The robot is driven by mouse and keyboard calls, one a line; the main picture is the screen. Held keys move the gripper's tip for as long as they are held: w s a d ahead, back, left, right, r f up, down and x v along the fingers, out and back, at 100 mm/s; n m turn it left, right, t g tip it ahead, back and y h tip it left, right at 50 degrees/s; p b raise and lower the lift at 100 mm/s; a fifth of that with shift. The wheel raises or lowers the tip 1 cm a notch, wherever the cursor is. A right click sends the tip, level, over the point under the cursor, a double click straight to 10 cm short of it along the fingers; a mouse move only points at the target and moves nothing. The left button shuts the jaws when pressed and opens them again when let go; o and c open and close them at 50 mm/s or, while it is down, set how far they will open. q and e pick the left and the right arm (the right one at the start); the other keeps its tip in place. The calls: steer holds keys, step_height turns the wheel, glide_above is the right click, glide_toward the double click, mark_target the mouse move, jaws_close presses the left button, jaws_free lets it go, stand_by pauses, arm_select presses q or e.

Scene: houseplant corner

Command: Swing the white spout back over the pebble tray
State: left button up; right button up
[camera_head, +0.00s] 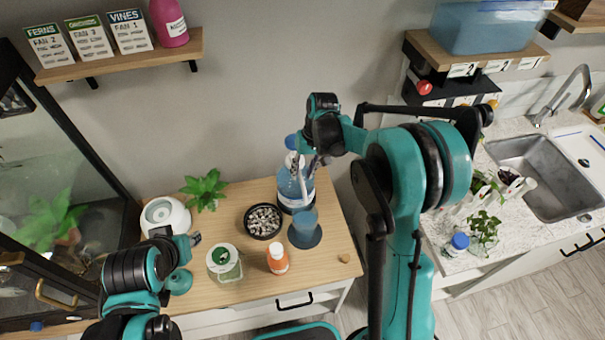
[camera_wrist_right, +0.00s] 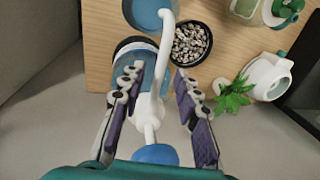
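The white spout (camera_wrist_right: 160,75) rises from a blue dispenser bottle (camera_head: 290,192) and its end hangs at the edge of a blue cup (camera_wrist_right: 146,12). The cup (camera_head: 303,226) stands on a dark round mat (camera_head: 304,240). The pebble tray (camera_head: 263,238), a round black dish of grey pebbles, stands beside it to the left; it also shows in the right wrist view (camera_wrist_right: 207,50). My right gripper (camera_wrist_right: 159,76) is open, its fingers on either side of the spout with gaps. In the head view it (camera_head: 312,168) is above the bottle. My left gripper (camera_head: 193,240) is low at left, its fingers unclear.
On the wooden table (camera_head: 225,285) are a green-lidded jar (camera_head: 224,263), an orange bottle (camera_head: 278,258), a white round device (camera_head: 165,215) and a leafy plant (camera_head: 204,188). A glass tank is at left. A sink counter (camera_head: 465,205) is at right.

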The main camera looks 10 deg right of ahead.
steer(key=shift+a+f, duration=0.1)
steer(key=shift+f, duration=0.35)
jaws_close()
steer(key=shift+a, duration=0.1)
steer(key=w+a+m+t+h+b, duration=0.1)
steer(key=w+a+m, duration=0.3)
steer(key=a+m, duration=0.4)
steer(key=shift+m+t+b, duration=0.5)
steer(key=shift+m+b, duration=0.3)
steer(key=shift+m, duration=1.3)
steer(key=shift+w, duration=0.15)
